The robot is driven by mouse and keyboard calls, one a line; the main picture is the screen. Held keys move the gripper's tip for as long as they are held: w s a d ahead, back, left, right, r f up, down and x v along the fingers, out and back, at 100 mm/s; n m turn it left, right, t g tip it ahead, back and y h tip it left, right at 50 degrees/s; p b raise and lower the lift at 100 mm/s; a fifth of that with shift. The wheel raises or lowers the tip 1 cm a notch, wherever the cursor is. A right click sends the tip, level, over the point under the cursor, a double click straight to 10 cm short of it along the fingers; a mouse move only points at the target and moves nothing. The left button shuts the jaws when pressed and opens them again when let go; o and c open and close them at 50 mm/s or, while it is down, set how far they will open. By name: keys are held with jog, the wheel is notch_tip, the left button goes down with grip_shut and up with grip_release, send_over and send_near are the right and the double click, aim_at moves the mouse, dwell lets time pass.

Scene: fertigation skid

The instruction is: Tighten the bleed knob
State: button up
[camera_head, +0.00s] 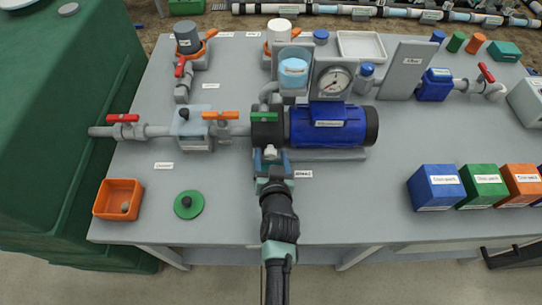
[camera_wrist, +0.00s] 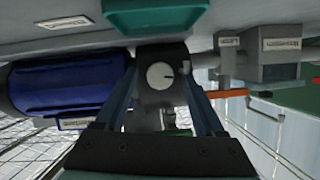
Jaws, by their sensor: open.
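The bleed knob is a small pale round knob (camera_head: 271,153) on the front of the dark pump head (camera_head: 267,130), beside a white label (camera_head: 303,174). In the wrist view the knob (camera_wrist: 160,75) faces me as a light disc with a short dark mark near its right edge. My gripper (camera_head: 271,160) is at the pump's front with its fingers apart. In the wrist view the fingers (camera_wrist: 162,85) stand to the left and right of the knob, with visible gaps. I cannot tell whether the fingertips reach past its face.
The blue motor (camera_head: 327,126) is right of the pump head. A green lever (camera_head: 264,117) is above the knob and an orange lever (camera_head: 220,115) is left of it. A pressure gauge (camera_head: 334,82) stands behind. The bench front (camera_head: 350,215) is clear right of my arm.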

grip_shut()
dwell(0.4)
jog(key=shift+f+b, duration=0.15)
jog(key=shift+b, duration=0.4)
jog(key=m+y+b, duration=0.1)
jog(key=b, duration=0.2)
jog(key=shift+d+f, duration=0.15)
jog(key=shift+f, duration=0.05)
jog(key=m+y+b, duration=0.1)
jog(key=m+b, duration=0.1)
jog(key=b, duration=0.1)
jog(key=m+y+b, duration=0.1)
jog(key=m+b, duration=0.1)
jog(key=b, duration=0.2)
jog(key=shift+d+f+t, duration=0.1)
jog(key=shift+d+t, duration=0.1)
jog(key=shift+t, duration=0.2)
jog(key=m+t+y+b, duration=0.1)
jog(key=m+y+b, duration=0.1)
jog(key=m+b, duration=0.2)
jog(key=shift+f+b, duration=0.1)
jog(key=shift+b, duration=0.6)
jog(key=shift+m+t+y+b, duration=0.55)
jog(key=shift+m+b, duration=0.7)
jog(key=shift+m, duration=0.25)
